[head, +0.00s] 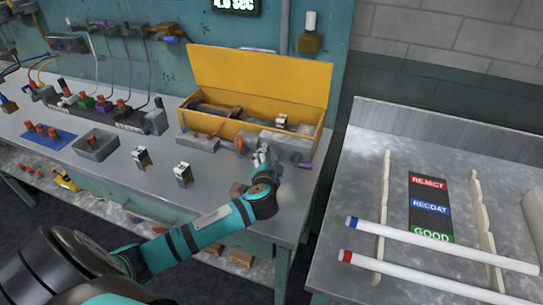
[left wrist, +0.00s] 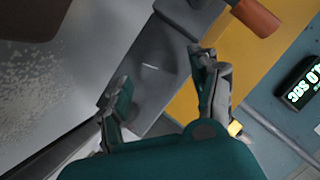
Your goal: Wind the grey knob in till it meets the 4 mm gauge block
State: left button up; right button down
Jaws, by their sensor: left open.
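My left gripper (head: 262,156) is at the grey fixture (head: 287,146) in front of the yellow box. In the left wrist view the gripper (left wrist: 165,88) has its two fingers spread apart. A dark grey block-like part (left wrist: 150,65) shows beyond and between the fingers; I see no clear grip on anything. An orange-brown cylinder (left wrist: 256,14) is at the top of that view. I cannot make out for sure which part is the grey knob, nor the 4 mm gauge block; the gripper covers part of the fixture. My right gripper is not in view.
The open yellow box (head: 255,80) stands behind the fixture. Two small metal blocks (head: 141,157) (head: 183,173) and a grey tray (head: 96,146) are on the bench to the left. A second bench at right holds white tubes (head: 440,245) on wooden racks.

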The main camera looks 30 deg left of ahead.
pick_arm(q)
jog(key=shift+x, duration=1)
jog(key=c, duration=1.2)
